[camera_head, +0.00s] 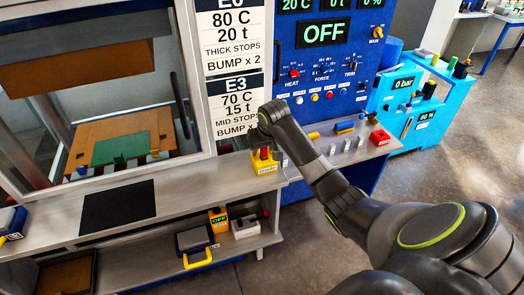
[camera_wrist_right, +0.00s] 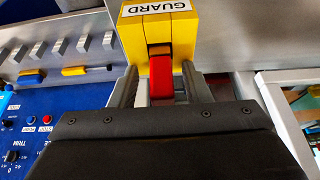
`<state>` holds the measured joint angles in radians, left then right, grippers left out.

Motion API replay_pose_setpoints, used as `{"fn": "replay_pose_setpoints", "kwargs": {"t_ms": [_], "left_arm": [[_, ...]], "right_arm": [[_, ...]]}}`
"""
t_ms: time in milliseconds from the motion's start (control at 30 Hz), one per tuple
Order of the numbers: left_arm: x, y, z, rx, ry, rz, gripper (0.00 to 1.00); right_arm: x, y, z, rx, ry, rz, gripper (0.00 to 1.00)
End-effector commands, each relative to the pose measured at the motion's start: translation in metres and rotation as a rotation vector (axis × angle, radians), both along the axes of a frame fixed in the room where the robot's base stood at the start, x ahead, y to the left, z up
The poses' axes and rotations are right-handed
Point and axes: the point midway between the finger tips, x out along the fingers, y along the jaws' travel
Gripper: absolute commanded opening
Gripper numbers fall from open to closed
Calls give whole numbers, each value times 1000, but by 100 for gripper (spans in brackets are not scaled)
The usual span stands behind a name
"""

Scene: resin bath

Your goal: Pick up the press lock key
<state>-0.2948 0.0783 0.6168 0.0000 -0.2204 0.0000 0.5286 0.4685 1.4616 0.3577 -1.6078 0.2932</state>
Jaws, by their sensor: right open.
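The red key (camera_wrist_right: 164,82) stands in the yellow block marked GUARD (camera_wrist_right: 135,40), with a brown-orange part above it in the right wrist view. In the head view the yellow guard block (camera_head: 265,168) sits on the grey ledge below the press, with a bit of red (camera_head: 264,153) on top. My right gripper (camera_wrist_right: 163,84) is open, its two fingers on either side of the red key, with small gaps showing. In the head view my right gripper (camera_head: 268,138) is just above the block and partly hidden by its own wrist. My left gripper is out of view.
The blue control panel (camera_head: 330,60) rises behind. A dark mat (camera_head: 117,207) lies on the ledge at left. A lower shelf (camera_head: 262,240) holds boxes.

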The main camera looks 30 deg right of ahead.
Motion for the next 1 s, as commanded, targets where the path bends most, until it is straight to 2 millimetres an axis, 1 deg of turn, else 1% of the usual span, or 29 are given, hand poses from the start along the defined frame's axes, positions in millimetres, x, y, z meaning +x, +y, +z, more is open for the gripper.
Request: {"fn": "replay_pose_setpoints", "kwargs": {"t_ms": [33, 67, 133, 167, 267, 400, 467, 500, 667, 833, 933, 1000], "left_arm": [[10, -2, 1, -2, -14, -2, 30], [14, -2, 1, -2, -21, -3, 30], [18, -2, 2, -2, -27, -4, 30], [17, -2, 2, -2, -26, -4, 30], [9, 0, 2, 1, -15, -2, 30], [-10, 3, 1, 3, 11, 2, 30], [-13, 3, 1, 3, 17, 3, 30], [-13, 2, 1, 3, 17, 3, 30], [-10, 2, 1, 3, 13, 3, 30], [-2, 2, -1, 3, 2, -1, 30], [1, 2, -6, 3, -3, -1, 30], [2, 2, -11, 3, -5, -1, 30]], "right_arm": [[-1, 0, -1, 1, 3, 0, 44], [-1, 0, -1, 1, 3, 0, 44], [-1, 0, 0, 1, 3, 0, 44], [-1, 0, 0, 1, 3, 0, 41], [-1, 0, 0, 1, 3, 0, 28], [0, 0, 0, 1, 3, 0, 10], [0, 0, 0, 1, 3, 0, 2], [0, 0, 0, 1, 3, 0, 0], [0, 0, 0, 0, 3, 0, 0], [0, 0, 2, 0, 2, 0, 0], [1, -1, 12, -2, -2, 1, 0], [1, -1, 24, -2, -5, 1, 0]]}}
